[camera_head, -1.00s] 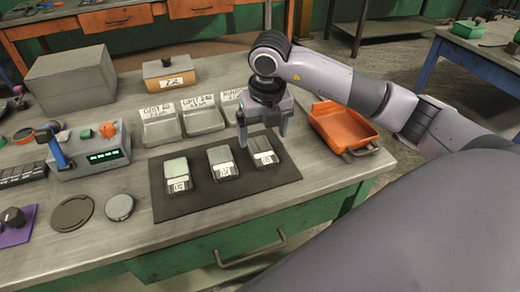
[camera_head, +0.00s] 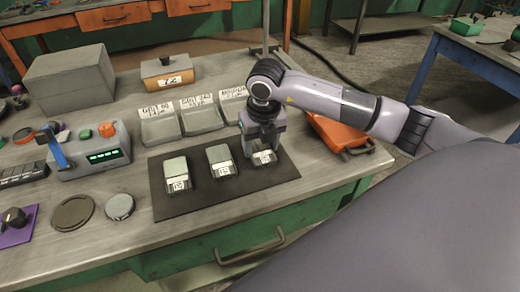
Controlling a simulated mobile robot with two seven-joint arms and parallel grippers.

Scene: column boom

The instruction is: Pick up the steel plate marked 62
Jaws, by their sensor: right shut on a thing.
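Three small grey steel plates with white number tags lie in a row on a dark mat (camera_head: 225,198). They are the left plate (camera_head: 176,169), the middle plate (camera_head: 219,156) and the right plate (camera_head: 264,158). The tags are too small to read surely, so I cannot tell which is marked 62. My right gripper (camera_head: 262,151) points down over the right plate and is shut on it; it hides the plate's far part. The plate still appears to be at the mat. My left gripper is out of view.
Behind the mat stand several labelled grey trays (camera_head: 201,117). The bench front is clear.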

